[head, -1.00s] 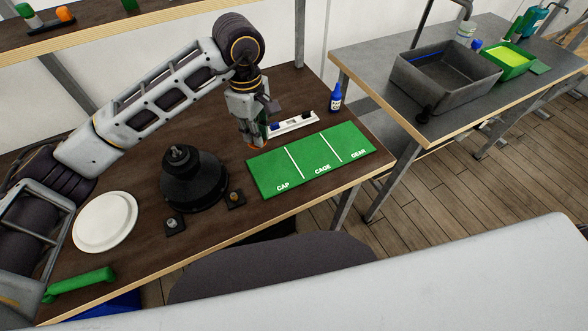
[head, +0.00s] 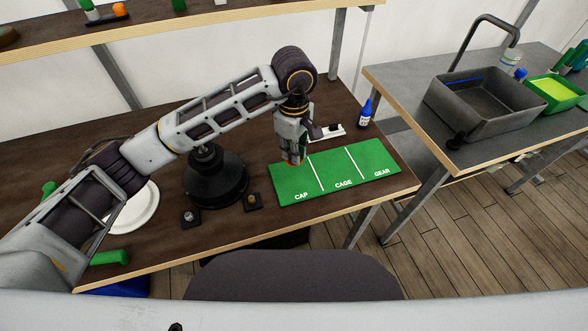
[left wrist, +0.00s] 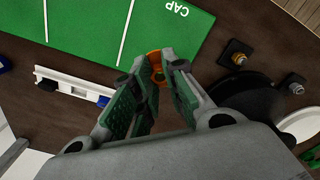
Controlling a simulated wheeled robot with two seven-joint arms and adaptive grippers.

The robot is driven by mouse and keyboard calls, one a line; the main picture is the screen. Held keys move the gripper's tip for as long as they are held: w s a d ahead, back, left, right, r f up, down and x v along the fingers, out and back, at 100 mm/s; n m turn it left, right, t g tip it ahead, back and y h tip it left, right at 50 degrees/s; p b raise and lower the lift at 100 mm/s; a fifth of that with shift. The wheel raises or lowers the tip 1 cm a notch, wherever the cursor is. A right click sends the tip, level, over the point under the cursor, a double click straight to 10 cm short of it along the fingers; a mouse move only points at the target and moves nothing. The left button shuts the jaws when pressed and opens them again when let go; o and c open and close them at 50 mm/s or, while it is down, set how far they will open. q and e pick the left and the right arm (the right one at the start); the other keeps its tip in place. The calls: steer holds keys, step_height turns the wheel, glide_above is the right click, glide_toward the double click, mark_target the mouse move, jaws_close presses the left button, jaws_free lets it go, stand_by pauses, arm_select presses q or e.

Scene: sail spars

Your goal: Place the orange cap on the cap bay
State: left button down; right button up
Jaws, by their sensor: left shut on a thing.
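The green mat (head: 345,171) lies on the brown table, with white lines dividing it into bays lettered CAP, CAGE and GEAR. The cap bay (head: 297,186) is the left one; it also shows in the left wrist view (left wrist: 168,30). My left gripper (head: 292,158) points down at the far edge of the cap bay. It is shut on the orange cap (left wrist: 155,58), which shows as an orange ring between the fingertips in the left wrist view. The fingers hide part of the cap, and I cannot tell its height above the mat.
A black round stand (head: 214,179) is left of the mat, with two small dark blocks (head: 190,218) in front. A white level-like bar (head: 328,133) and a blue bottle (head: 366,112) are behind the mat. A white plate (head: 140,209) lies at left.

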mark_target(294, 176)
arm_select(q)
step_height(294, 176, down, 3)
steer(key=shift+f, duration=0.1)
steer(key=shift+f+p, duration=0.3)
steer(key=shift+f, duration=0.1)
arm_select(e)
steer(key=shift+s+a+r, duration=0.25)
steer(key=shift+s+a, duration=0.3)
steer(key=shift+s, duration=0.05)
steer(key=shift+w, duration=0.1)
arm_select(q)
steer(key=shift+f, duration=0.55)
step_height(294, 176, down, 2)
steer(key=shift+f, duration=0.35)
arm_select(e)
steer(key=shift+w+a+r, duration=0.1)
steer(key=shift+r, duration=0.2)
